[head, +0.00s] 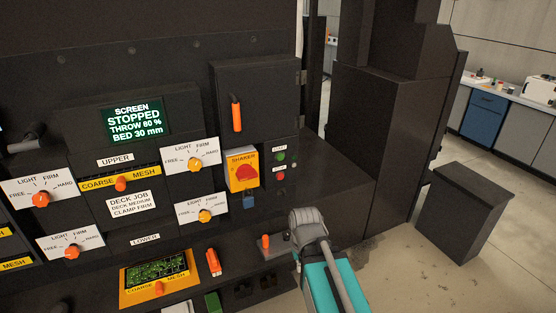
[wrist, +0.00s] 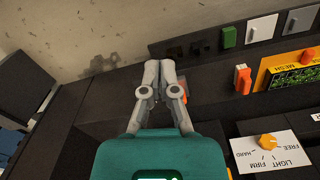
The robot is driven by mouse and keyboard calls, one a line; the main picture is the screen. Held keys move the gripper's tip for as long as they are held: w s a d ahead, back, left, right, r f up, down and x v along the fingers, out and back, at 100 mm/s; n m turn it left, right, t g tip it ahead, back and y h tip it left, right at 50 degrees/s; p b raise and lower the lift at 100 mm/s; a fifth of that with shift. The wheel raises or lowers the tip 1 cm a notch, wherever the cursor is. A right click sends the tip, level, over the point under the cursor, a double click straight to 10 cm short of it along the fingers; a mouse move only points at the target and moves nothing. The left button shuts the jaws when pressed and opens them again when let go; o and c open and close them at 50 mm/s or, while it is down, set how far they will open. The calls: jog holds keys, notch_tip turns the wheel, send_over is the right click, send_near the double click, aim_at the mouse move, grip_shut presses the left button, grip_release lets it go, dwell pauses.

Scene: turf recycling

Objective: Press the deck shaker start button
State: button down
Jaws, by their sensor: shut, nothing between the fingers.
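The deck shaker panel stands in the middle of the head view. The green start button (head: 281,157) sits on the front of a dark cabinet, under a small white label. A red button (head: 281,176) is just below it. My gripper shows in the wrist view (wrist: 160,66), its two grey fingers together and empty, clear of the buttons. In the head view my teal and grey arm is at the lower centre, below and to the right of the buttons; the fingertips cannot be made out there. The start button is not visible in the wrist view.
A yellow shaker switch (head: 240,183) with a red knob is left of the buttons. An orange lever (head: 265,240) stands on the ledge below. An orange handle (head: 236,114) is on the cabinet door. A dark box (head: 459,213) stands right, with open floor around it.

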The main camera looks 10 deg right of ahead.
aim_at(281, 157)
jog(key=w+d+n+t+h, duration=0.3)
jog(key=w+d, duration=0.1)
jog(key=w, duration=0.5)
jog(key=w+r+n+t+h+b, duration=0.1)
jog(key=w+r+n+t, duration=0.4)
jog(key=w, duration=0.5)
jog(key=w+r+n+t+h+b, duration=0.1)
jog(key=w+r+n+t+h, duration=0.2)
jog(key=w+n, duration=0.7)
jog(key=shift+w+r+n+t+b, duration=0.3)
jog(key=shift+w+r+t, duration=0.7)
jog(key=shift+r, duration=0.95)
jog(key=shift+s+h, duration=0.2)
jog(key=shift+h, duration=0.1)
jog(key=shift+w+a, duration=0.35)
jog(key=shift+w, duration=1.05)
jog(key=shift+w+a, duration=0.4)
jog(key=shift+w, duration=1)
jog(key=shift+w+a, duration=0.35)
jog(key=shift+w, duration=1.05)
jog(key=shift+w, duration=0.15)
jog(key=shift+w+a, duration=0.1)
jog(key=shift+w, duration=0.15)
